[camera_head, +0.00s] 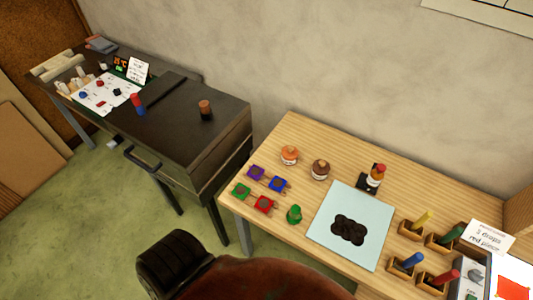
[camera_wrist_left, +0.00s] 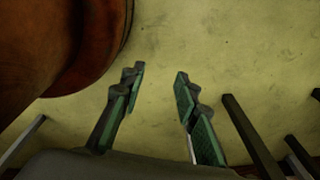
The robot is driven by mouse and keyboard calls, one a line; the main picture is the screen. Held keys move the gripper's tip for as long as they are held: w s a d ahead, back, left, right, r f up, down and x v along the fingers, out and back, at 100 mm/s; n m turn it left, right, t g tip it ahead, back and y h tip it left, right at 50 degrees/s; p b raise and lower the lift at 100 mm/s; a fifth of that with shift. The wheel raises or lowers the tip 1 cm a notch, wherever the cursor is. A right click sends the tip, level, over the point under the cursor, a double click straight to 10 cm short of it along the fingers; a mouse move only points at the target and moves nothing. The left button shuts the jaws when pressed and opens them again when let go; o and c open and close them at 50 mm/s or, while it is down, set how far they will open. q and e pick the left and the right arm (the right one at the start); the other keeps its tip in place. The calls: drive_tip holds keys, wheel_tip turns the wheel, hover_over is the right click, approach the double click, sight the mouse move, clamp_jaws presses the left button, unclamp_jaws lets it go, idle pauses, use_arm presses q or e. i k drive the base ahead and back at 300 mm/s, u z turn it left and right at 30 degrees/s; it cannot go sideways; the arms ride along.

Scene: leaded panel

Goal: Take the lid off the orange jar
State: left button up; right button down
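The orange jar (camera_head: 289,157) stands upright near the back left of the light wooden table, its orange lid (camera_head: 289,150) seated on top. A similar jar with a brown lid (camera_head: 320,169) stands just right of it. My left gripper (camera_wrist_left: 158,78) shows only in the left wrist view. Its two green-padded fingers are apart with nothing between them, over the greenish floor, and no jar is in that view. My right gripper is in neither view.
The wooden table (camera_head: 300,128) also holds small coloured trays, a green item (camera_head: 294,214), a pale blue mat (camera_head: 330,205), a dropper bottle (camera_head: 376,176) and wooden holders. A red-brown round seat (camera_head: 260,280) is in front. A dark desk (camera_head: 185,135) stands left.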

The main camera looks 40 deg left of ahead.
sight(289, 152)
drive_tip(key=u, duration=1.2)
